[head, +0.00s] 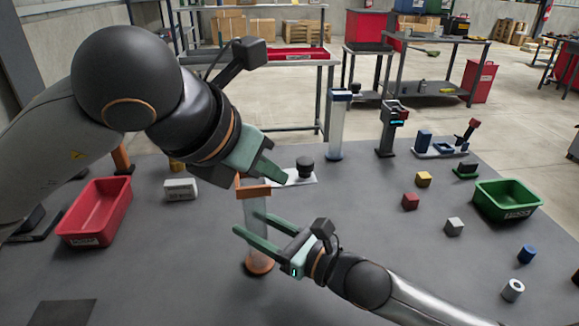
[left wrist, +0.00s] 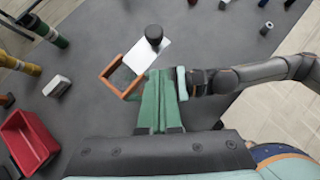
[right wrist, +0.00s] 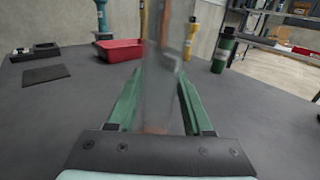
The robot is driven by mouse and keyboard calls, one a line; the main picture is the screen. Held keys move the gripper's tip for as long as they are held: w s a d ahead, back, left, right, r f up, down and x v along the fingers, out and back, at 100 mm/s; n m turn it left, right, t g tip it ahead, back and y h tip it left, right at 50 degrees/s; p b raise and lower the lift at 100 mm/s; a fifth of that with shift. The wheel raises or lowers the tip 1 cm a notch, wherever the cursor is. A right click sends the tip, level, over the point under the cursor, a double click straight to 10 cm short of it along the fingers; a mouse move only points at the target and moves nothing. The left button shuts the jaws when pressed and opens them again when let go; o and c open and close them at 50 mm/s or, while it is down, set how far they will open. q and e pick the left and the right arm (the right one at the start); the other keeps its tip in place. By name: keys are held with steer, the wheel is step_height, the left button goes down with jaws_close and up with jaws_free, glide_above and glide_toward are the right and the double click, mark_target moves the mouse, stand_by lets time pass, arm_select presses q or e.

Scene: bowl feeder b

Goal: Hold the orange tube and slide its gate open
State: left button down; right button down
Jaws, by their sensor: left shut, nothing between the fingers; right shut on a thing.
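The orange tube (head: 257,222) stands upright, with a clear body, an orange round base (head: 260,267) and an orange rim (head: 253,191). In the left wrist view the rim is a square orange frame (left wrist: 107,86). My right gripper (head: 252,224) is shut on the clear body, which fills the gap between its fingers (right wrist: 158,95). My left gripper (head: 280,178) is shut and empty beside the rim; its fingers also show in the left wrist view (left wrist: 161,85). I cannot make out the gate for certain.
A white plate (head: 293,178) with a black knob (head: 305,164) lies behind; I cannot tell whether it touches the tube. A red bin (head: 97,208) and a white box (head: 181,190) are left. Small blocks and a green bin (head: 507,202) are right.

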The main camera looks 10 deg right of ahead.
arm_select(q)
steer(key=v, duration=0.7)
steer(key=shift+s+r, duration=0.25)
steer(key=shift+r, duration=0.05)
steer(key=shift+a, duration=0.15)
arm_select(e)
steer(key=shift+c, duration=1.2)
jaws_free()
